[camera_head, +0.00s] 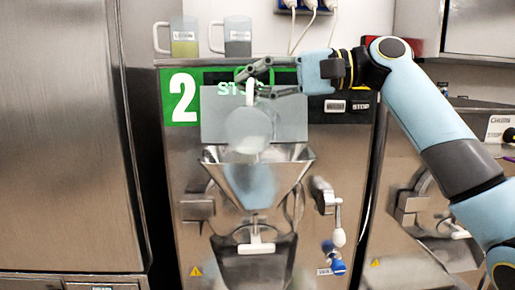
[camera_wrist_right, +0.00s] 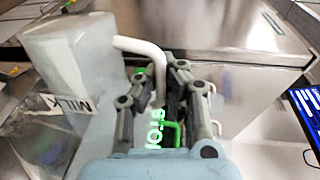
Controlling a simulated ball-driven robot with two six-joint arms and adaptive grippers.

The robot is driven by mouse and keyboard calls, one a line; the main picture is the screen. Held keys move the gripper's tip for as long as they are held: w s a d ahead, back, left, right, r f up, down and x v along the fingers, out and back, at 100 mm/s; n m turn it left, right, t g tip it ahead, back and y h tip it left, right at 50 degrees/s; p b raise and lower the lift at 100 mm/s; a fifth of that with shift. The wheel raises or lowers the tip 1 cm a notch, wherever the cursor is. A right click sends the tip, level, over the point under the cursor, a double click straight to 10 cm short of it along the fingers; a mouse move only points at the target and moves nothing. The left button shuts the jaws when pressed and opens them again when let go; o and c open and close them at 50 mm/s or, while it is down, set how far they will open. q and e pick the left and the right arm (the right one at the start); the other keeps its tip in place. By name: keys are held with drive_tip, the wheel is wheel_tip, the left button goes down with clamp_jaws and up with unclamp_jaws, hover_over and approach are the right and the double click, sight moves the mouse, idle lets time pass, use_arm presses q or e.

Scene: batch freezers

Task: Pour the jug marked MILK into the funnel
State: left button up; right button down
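The jug marked MILK (camera_head: 249,128) is translucent, with something white inside, and is over the funnel (camera_head: 297,168) on the front of machine 2. The jug looks tilted, but I cannot see a stream of milk. Its label shows in the right wrist view, where the jug (camera_wrist_right: 60,60) is at the left and its white handle (camera_wrist_right: 138,46) runs down between the fingers. My right gripper (camera_head: 256,82) comes in from the right, above the funnel, shut on that handle; the fingers also show in the wrist view (camera_wrist_right: 160,75). My left gripper is not in view.
Two other jugs, one with yellowish contents (camera_head: 184,47) and one with grey contents (camera_head: 238,48), stand on top of the machine. A white-knobbed lever (camera_head: 338,236) is right of the funnel. A steel cabinet (camera_head: 60,130) fills the left, and another machine (camera_head: 420,220) stands at right.

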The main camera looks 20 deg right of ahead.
drive_tip(key=shift+w+r, duration=0.1)
drive_tip(key=shift+w+d+m+p, duration=0.2)
drive_tip(key=shift+m+p, duration=0.1)
drive_tip(key=shift+p, duration=0.3)
drive_tip(key=shift+w+d+r, duration=0.1)
drive_tip(key=shift+w, duration=0.15)
